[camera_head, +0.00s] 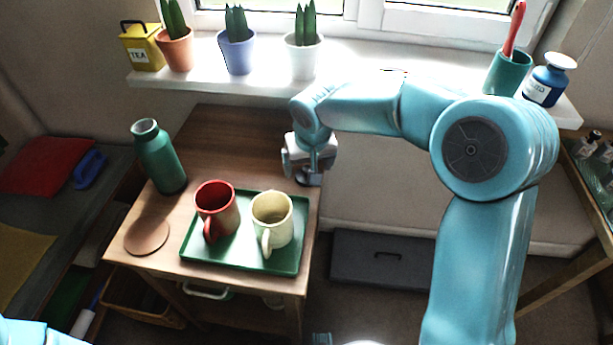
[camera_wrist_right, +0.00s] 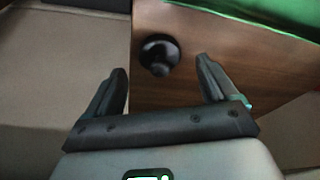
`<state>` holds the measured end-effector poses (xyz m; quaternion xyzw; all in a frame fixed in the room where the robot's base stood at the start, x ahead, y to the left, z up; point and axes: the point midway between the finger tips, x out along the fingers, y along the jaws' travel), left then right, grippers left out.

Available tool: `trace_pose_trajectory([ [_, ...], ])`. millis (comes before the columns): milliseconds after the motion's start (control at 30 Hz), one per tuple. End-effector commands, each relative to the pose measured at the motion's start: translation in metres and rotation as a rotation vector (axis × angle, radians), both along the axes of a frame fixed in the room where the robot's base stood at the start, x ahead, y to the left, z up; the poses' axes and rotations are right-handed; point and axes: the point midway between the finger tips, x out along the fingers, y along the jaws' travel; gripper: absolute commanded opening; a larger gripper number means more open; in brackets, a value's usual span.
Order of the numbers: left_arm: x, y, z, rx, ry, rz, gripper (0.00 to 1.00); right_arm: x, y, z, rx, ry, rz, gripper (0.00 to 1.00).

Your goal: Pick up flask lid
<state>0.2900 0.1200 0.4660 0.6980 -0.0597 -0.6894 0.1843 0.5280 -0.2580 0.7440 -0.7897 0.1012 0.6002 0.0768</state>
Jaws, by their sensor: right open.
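The flask lid (camera_wrist_right: 159,52) is a small dark round piece with a knob, on the wooden table near its edge. In the wrist view it lies just beyond and between the fingertips of my right gripper (camera_wrist_right: 161,66), which is open and empty. In the head view my right gripper (camera_head: 308,168) is over the table's right edge, and the dark lid (camera_head: 309,180) shows partly beneath it. The green flask (camera_head: 159,157) stands upright at the table's left side. My left gripper is out of view.
A green tray (camera_head: 196,250) holds a red mug (camera_head: 216,210) and a cream mug (camera_head: 272,220), close to the lid. A brown round coaster (camera_head: 147,237) lies at the left. The table's back part is clear. Potted cacti stand on the windowsill (camera_head: 375,86) behind.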

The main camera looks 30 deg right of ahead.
Motion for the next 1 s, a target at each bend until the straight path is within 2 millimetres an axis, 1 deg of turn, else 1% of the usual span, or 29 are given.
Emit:
trace_pose_trajectory([
  [33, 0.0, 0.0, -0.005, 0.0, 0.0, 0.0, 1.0, 0.003, -0.002, -0.012, 0.0, 0.003, 0.0, 0.86],
  [133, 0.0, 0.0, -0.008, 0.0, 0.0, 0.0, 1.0, 0.008, -0.002, -0.025, 0.001, 0.003, 0.0, 0.86],
  [367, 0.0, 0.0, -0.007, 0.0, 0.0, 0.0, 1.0, 0.009, -0.002, -0.026, 0.001, -0.001, 0.001, 0.86],
  [467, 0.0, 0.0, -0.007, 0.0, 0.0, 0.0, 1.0, 0.009, -0.002, -0.027, 0.002, 0.0, 0.001, 0.57],
  [500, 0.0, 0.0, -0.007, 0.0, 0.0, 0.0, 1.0, 0.009, -0.002, -0.026, 0.002, 0.0, 0.001, 0.44],
  [533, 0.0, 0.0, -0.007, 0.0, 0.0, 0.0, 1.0, 0.009, -0.002, -0.027, 0.002, 0.0, 0.001, 0.34],
  [567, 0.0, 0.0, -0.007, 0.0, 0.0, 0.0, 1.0, 0.009, -0.002, -0.027, 0.001, 0.0, 0.001, 0.27],
  [867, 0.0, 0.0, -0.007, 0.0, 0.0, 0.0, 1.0, 0.009, -0.002, -0.026, 0.001, 0.0, 0.001, 0.27],
  [1000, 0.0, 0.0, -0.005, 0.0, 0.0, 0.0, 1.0, 0.009, -0.002, -0.022, 0.0, -0.001, 0.001, 0.27],
])
